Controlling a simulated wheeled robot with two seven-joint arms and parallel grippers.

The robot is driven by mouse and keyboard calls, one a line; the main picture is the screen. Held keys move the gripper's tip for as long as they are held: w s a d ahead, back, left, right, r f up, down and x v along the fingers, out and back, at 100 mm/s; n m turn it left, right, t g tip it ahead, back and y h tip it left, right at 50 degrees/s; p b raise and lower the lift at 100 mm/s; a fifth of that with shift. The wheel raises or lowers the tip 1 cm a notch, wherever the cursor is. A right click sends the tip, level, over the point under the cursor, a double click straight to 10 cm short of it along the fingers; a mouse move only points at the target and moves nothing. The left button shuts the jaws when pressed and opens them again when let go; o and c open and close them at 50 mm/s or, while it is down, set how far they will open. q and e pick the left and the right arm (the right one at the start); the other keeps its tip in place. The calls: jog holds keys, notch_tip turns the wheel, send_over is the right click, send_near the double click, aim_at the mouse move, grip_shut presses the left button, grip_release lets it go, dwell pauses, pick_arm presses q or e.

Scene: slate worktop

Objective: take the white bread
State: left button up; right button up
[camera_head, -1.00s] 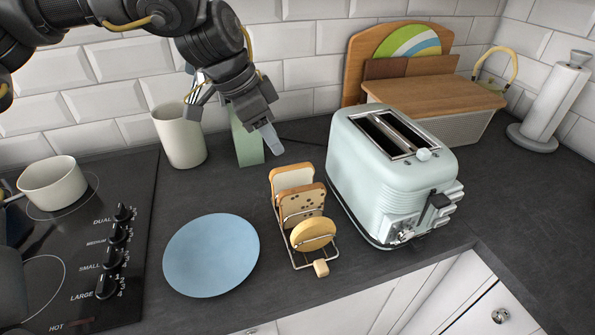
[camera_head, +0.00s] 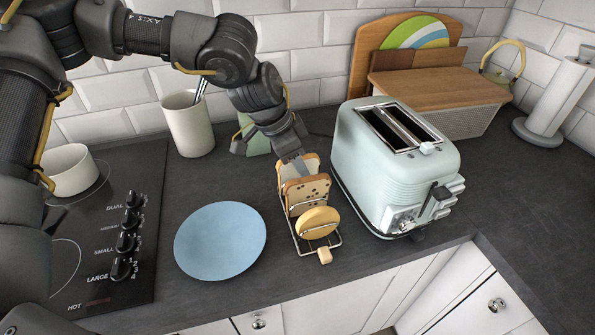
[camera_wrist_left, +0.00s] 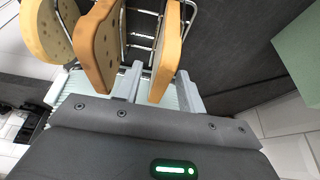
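The white bread (camera_head: 313,164) is the rear slice in a wire rack (camera_head: 301,244), standing upright. In the left wrist view the white bread (camera_wrist_left: 174,45) is the slice between the two fingers of my left gripper (camera_wrist_left: 160,84). The fingers are apart, one on each side of the slice, with small gaps showing. In the head view my left gripper (camera_head: 293,164) points down at the rear of the rack and partly hides the white bread. A speckled slice (camera_head: 306,194) stands in the middle, and a round yellowish piece (camera_head: 319,223) stands in front. My right gripper is out of view.
A pale toaster (camera_head: 390,170) stands close to the right of the rack. A blue plate (camera_head: 220,241) lies to the left. A cream utensil crock (camera_head: 189,127) and a green block (camera_head: 257,141) stand behind. A hob (camera_head: 95,240) is at the far left.

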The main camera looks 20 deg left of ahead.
pick_arm(q)
jog(key=shift+f, duration=0.3)
jog(key=shift+f, duration=0.25)
dwell(0.4)
jog(key=c, duration=0.8)
